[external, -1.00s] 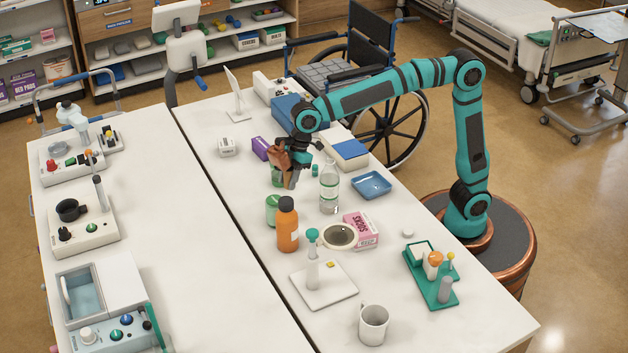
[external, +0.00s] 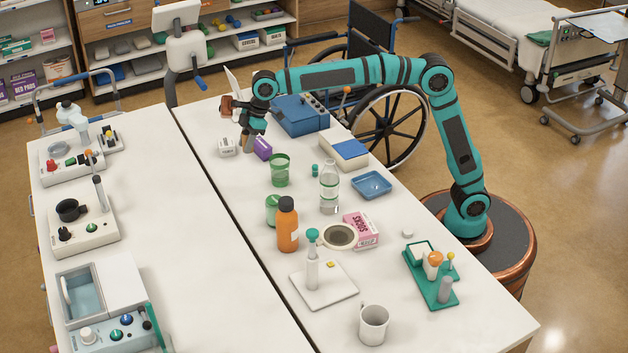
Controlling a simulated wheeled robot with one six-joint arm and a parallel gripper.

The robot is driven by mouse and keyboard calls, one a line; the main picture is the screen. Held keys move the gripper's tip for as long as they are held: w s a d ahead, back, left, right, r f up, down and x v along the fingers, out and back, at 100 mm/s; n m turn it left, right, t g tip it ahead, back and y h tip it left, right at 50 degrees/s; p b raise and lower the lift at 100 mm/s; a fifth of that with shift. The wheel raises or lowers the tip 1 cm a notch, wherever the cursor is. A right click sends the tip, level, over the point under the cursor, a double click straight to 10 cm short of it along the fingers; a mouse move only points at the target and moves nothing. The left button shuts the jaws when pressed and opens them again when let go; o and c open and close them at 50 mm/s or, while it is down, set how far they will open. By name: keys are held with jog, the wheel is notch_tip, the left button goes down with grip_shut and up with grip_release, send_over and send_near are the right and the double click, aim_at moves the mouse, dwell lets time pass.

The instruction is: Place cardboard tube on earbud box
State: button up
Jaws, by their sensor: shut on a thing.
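My gripper (external: 250,132) is over the far left part of the table, shut on a brown piece that looks like the cardboard tube (external: 233,106). The tube shows at the gripper's left side, above the table, partly hidden by the gripper. A small white box (external: 227,147) sits on the table just left of and below the gripper. A purple box (external: 262,149) lies just to its right, partly hidden by the gripper. I cannot tell for certain which of the two is the earbud box.
A blue case (external: 300,117) and a white-and-blue box (external: 347,151) stand to the right. A green cup (external: 280,170), a clear bottle (external: 328,190) and an orange bottle (external: 287,226) stand nearer. A dark gap runs between the two tables. The left table's middle is clear.

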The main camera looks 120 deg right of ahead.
jog(key=w+d+r+m+h, duration=0.15)
jog(key=d+m, duration=0.25)
jog(key=d, duration=1.6)
send_near(220, 142)
jog(key=x, duration=0.5)
jog(key=shift+w+a+f, duration=0.1)
jog(key=shift+w+f, duration=0.1)
jog(key=shift+f, duration=0.15)
jog(key=shift+f, duration=0.1)
jog(key=o, duration=0.9)
jog(key=shift+o, duration=0.2)
jog(key=v, duration=1.2)
